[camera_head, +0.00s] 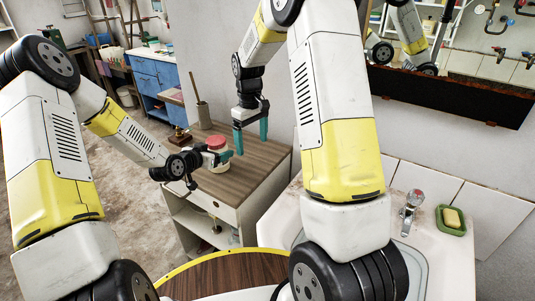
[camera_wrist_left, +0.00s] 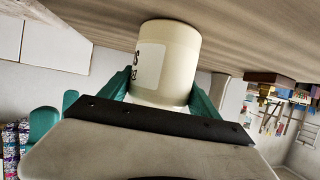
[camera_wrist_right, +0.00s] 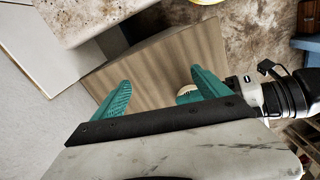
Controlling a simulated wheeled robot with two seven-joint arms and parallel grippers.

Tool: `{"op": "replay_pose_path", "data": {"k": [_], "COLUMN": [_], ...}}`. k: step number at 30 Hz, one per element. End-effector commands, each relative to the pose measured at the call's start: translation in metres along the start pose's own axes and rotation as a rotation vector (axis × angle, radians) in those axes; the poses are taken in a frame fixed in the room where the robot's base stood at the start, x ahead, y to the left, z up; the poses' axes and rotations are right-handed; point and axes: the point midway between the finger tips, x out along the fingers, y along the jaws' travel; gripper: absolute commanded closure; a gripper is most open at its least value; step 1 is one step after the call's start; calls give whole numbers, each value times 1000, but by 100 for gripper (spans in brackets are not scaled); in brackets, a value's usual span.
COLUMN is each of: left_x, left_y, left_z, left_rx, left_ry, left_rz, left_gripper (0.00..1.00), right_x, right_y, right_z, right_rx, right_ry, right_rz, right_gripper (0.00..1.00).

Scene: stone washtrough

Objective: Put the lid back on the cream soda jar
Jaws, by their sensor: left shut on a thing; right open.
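My left gripper (camera_head: 224,157) is shut on the jar. In the left wrist view the jar (camera_wrist_left: 165,62) is between both teal fingers, and its dark lettered label partly shows. My right gripper (camera_head: 251,138) is open and empty, pointing down over the cabinet top to the right of the jar. In the right wrist view a pale ribbed round piece (camera_wrist_right: 187,89) shows beside one finger, partly hidden. I cannot tell whether the red part is the lid.
The cabinet top (camera_head: 262,163) is bare to the right of the jar. A wooden block with a brass piece (camera_head: 180,136) and a pot with a stick (camera_head: 203,112) stand behind. The stone trough with a tap (camera_head: 411,208) and green soap dish (camera_head: 452,228) is at the right.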

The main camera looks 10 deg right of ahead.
Motion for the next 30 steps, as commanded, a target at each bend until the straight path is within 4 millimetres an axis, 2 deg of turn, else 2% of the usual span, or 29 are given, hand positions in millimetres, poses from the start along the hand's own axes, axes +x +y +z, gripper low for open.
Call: {"op": "replay_pose_path", "data": {"k": [6,12,18,26,27,30], "left_x": [0,0,0,0,0,0], "left_y": [-1,-1,-1,-1,-1,-1], "left_z": [0,0,0,0,0,0], "left_rx": [0,0,0,0,0,0], "left_ry": [-1,-1,-1,-1,-1,0], "left_rz": [-1,-2,-2,-2,-2,-1], "left_gripper": [100,100,100,100,25,5], "right_x": [15,24,28,28,28,28], "right_y": [5,5,6,6,6,6], "right_z": [32,51,59,59,59,59], "right_rx": [305,502,582,588,588,587], "right_ry": [0,0,1,1,1,1], "right_rz": [-3,-6,-6,-6,-6,-6], "right_gripper": [14,14,14,14,14,14]}}
